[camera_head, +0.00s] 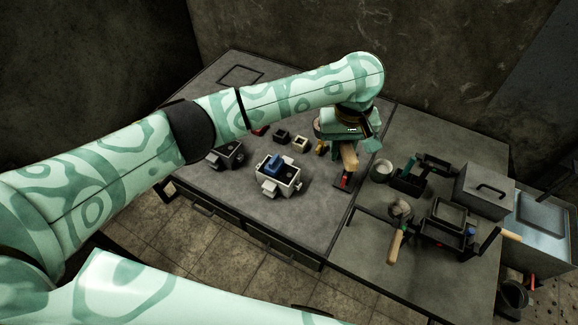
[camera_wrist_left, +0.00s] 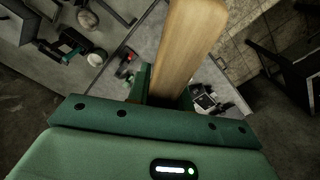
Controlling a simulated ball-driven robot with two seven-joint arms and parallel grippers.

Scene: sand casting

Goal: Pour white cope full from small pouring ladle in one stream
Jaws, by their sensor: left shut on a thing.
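My left gripper (camera_head: 351,146) is shut on a light wooden handle (camera_head: 349,160), held above the table. The handle fills the upper middle of the left wrist view (camera_wrist_left: 188,45). I cannot see the held tool's bowl, so I cannot confirm that it is the small pouring ladle. The white cope (camera_head: 271,187) appears to be the pale box on the left table, with a blue piece (camera_head: 273,164) on top; the gripper is to its right and higher. The cope's inside cannot be made out. My right gripper is not in view.
A dark flask (camera_head: 229,155) stands left of the white box, with small blocks (camera_head: 300,143) behind. On the right table are another wooden-handled ladle (camera_head: 397,246), a pale cup (camera_head: 382,170), dark trays and a grey lidded box (camera_head: 484,191). The left table's front is mostly clear.

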